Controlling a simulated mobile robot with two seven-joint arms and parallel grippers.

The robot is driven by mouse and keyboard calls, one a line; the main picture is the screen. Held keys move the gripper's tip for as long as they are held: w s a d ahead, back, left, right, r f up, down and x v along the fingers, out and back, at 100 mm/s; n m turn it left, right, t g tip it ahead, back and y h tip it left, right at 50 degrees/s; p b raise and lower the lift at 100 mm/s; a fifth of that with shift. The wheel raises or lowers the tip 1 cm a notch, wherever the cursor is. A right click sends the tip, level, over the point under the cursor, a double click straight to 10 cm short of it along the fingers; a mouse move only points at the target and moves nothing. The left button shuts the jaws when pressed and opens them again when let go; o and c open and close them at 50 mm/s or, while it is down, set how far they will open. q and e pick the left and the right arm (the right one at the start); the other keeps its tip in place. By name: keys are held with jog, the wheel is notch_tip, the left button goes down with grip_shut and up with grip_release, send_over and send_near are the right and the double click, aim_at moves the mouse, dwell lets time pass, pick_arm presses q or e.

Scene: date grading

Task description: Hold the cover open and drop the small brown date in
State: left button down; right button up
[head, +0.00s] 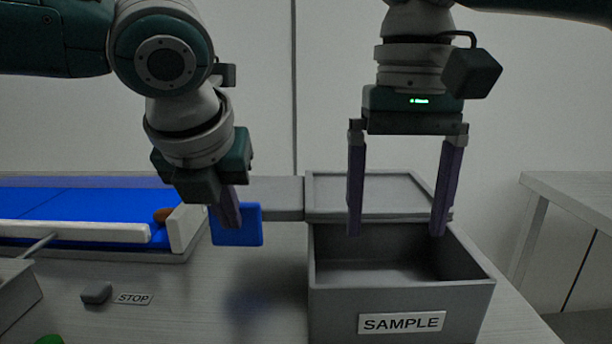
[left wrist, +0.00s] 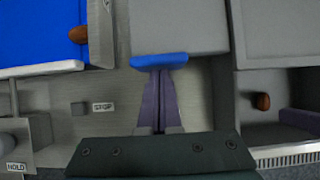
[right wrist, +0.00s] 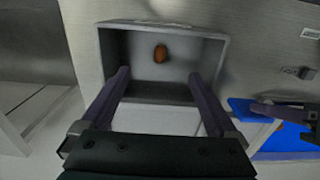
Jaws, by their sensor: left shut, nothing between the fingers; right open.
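The grey box labelled SAMPLE (head: 335,303) stands open at the top. A small brown date (right wrist: 160,53) lies on its floor in the right wrist view; it also shows in the left wrist view (left wrist: 262,102). The grey cover (head: 278,195) is slid to the left behind the opening, with a blue tab (head: 237,226) at its front. My left gripper (head: 231,220) is shut and empty, its fingertips right at the tab; contact is hard to tell. My right gripper (head: 397,234) is open and empty over the box, fingers apart above the date.
Another brown date (head: 162,215) lies at the end of the blue conveyor (head: 80,212) on the left, by a pale end wall. A STOP label (head: 133,298) and a grey button (head: 96,293) are on the table in front. Another table (head: 570,185) stands at right.

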notch_tip(320, 180, up, 8)
dwell(0.7)
jog(key=shift+r, duration=0.1)
pick_arm(q)
jog(key=shift+s+r+p, duration=0.1)
jog(key=shift+s+p, duration=0.05)
jog(key=shift+p, duration=0.15)
jog(key=s+p, duration=1.1)
jog(key=s, duration=0.3)
pick_arm(e)
notch_tip(320, 180, up, 11)
jog(key=shift+r, duration=0.2)
